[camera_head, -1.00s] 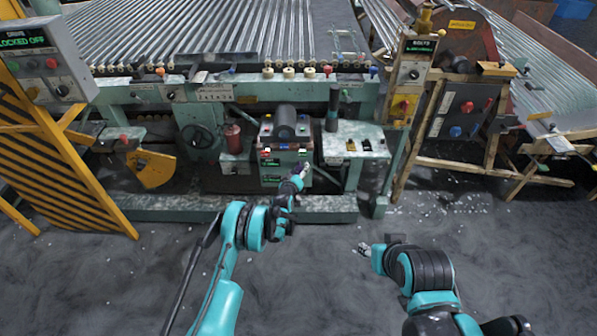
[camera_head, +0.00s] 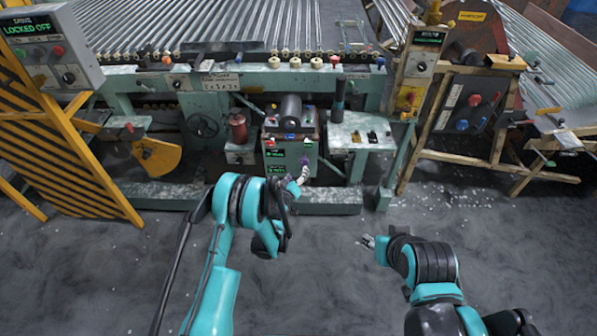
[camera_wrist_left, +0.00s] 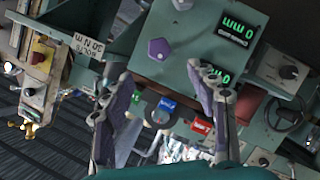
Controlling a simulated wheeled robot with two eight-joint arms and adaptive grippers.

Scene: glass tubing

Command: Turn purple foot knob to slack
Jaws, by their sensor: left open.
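The purple knob (camera_wrist_left: 159,49) is a faceted knob on the side face of a green control box, upright in front of the gripper in the left wrist view. In the head view the purple knob (camera_head: 304,160) shows small, just above my left gripper (camera_head: 301,177). In the left wrist view my left gripper (camera_wrist_left: 164,82) is open and empty, its fingers spread below the knob and apart from it. The knob's setting is not readable. My right gripper (camera_head: 367,241) hangs over the floor at the right; its fingers are too small to judge.
The control box (camera_head: 289,132) carries green displays (camera_wrist_left: 239,30) reading 0 mm. A grey knob (camera_wrist_left: 182,4) sits near the purple one. A red canister (camera_head: 237,128) stands left of the box, and a green bench (camera_head: 360,137) stands right. The floor in front is open.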

